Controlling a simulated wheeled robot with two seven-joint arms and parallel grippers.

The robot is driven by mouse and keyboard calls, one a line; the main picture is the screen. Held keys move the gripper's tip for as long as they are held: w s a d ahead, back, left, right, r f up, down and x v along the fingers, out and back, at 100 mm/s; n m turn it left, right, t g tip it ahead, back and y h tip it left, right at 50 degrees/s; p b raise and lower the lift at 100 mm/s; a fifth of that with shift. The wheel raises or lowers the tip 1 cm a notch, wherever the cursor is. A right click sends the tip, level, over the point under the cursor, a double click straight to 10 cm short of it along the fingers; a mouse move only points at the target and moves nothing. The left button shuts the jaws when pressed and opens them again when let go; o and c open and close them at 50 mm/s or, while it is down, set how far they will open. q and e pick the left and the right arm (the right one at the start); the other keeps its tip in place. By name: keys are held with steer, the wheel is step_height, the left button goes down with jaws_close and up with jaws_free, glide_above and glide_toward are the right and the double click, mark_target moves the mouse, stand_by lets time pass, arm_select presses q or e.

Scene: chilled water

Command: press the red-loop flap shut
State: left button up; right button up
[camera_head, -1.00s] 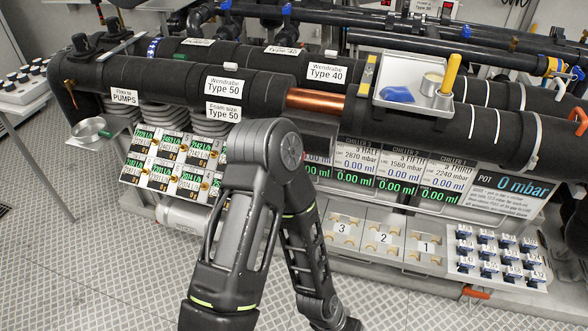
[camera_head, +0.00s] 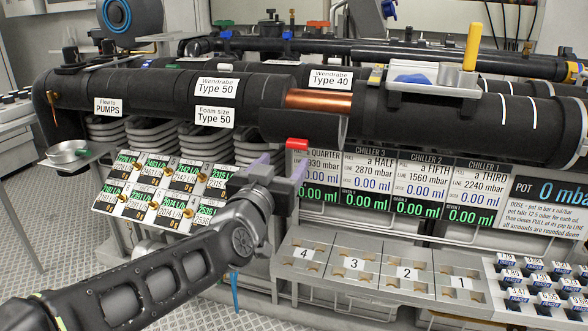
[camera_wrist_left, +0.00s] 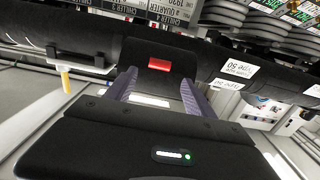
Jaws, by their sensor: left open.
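The flap (camera_head: 330,127) is a black curved foam piece hanging open below the bare copper pipe (camera_head: 318,98). Its red loop (camera_head: 296,144) sits at its lower left edge in the head view. In the left wrist view the loop (camera_wrist_left: 159,64) shows as a red bar on the dark flap (camera_wrist_left: 140,50). My left gripper (camera_head: 279,168) is open, its purple-grey fingers just below the loop in the head view. In the wrist view the fingers (camera_wrist_left: 158,80) stand either side of the loop with nothing between them. Whether they touch the flap I cannot tell. My right gripper is out of view.
Black insulated pipes (camera_head: 150,88) run across above and beside the flap. A tray (camera_head: 425,78) with a blue item and a yellow-handled tool rests on top at right. Gauge panels (camera_head: 390,185) and numbered trays (camera_head: 355,268) lie below. A metal bowl (camera_head: 68,152) is at left.

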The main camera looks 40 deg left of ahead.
mark_target(295, 148)
arm_select(q)
steer(key=shift+w, duration=0.1)
steer(key=x, duration=0.7)
steer(key=shift+w+a+b, duration=0.15)
steer(key=shift+w+b, duration=0.2)
steer(key=shift+b, duration=0.05)
jaws_close()
stand_by(0.6)
